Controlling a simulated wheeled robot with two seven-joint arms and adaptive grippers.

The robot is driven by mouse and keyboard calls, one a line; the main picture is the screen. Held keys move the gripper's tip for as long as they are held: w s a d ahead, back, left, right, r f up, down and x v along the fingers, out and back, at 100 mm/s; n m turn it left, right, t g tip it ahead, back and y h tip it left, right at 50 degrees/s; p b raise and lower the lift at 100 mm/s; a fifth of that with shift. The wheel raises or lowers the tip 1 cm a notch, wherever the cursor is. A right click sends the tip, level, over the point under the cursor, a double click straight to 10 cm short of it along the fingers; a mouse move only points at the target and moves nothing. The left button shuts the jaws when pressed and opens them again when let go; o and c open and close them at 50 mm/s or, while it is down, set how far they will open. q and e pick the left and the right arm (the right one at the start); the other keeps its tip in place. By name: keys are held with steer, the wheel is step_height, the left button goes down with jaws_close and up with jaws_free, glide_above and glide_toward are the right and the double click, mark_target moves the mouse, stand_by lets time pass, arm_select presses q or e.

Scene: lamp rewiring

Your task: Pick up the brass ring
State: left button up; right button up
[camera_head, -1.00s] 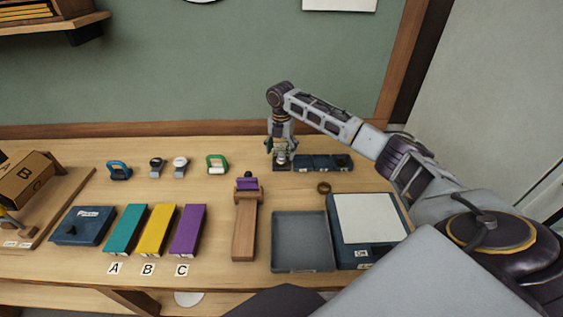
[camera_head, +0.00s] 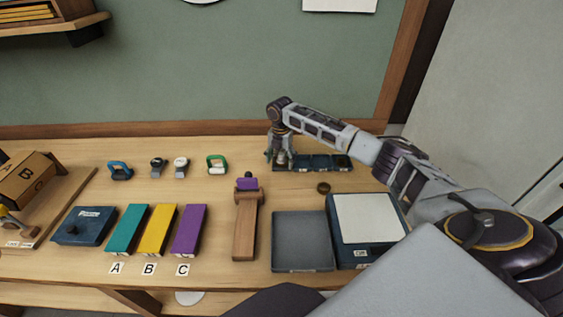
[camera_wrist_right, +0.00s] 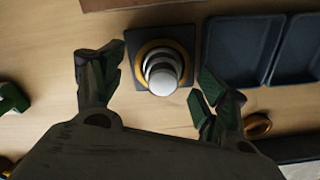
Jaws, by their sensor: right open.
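My right gripper (camera_head: 281,160) is open and points down over the left end of the dark tray row. In the right wrist view its fingers (camera_wrist_right: 160,90) stand apart on either side of a silver, white-topped post (camera_wrist_right: 162,78). A gold ring (camera_wrist_right: 147,50) lies around the post's base on a dark square plate. The fingers do not visibly touch either. A separate brass-coloured ring (camera_head: 323,187) lies on the table in front of the trays. It also shows beside the right finger in the wrist view (camera_wrist_right: 257,125), partly hidden. My left gripper is out of view.
Dark blue compartments (camera_wrist_right: 240,48) sit right of the post. A grey tray (camera_head: 302,240) and a white-topped box (camera_head: 367,220) lie nearer. A wooden stand with a purple block (camera_head: 246,185) and a green clamp (camera_head: 217,164) are to the left.

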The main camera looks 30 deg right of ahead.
steer(key=c, duration=1.2)
steer(key=shift+o, duration=0.2)
steer(key=shift+r, duration=0.15)
steer(key=shift+r+b, duration=0.35)
steer(key=shift+r, duration=4.55)
steer(key=shift+a+f, duration=0.1)
